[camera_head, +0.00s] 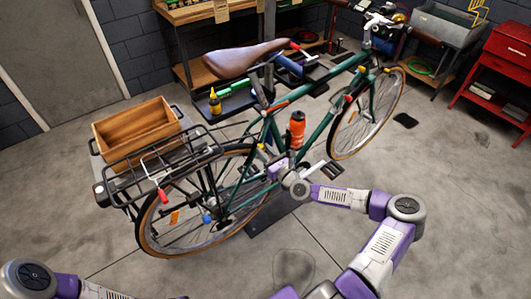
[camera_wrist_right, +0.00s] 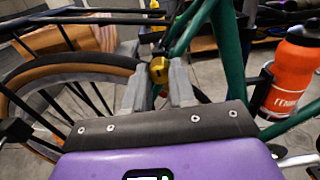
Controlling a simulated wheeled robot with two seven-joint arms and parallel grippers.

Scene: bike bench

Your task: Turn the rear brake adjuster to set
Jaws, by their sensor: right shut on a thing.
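The rear brake adjuster shows as a gold, rounded knob (camera_wrist_right: 159,69) in the right wrist view, near the bike's green frame tubes and the rear wheel. My right gripper (camera_wrist_right: 157,88) has a grey finger on each side of the knob and is shut on it.
The orange bottle (camera_head: 297,129) on the frame stands close to my right gripper; it also shows in the wrist view (camera_wrist_right: 291,75). A red cabinet (camera_head: 506,57) stands far right. The floor at right is mostly clear.

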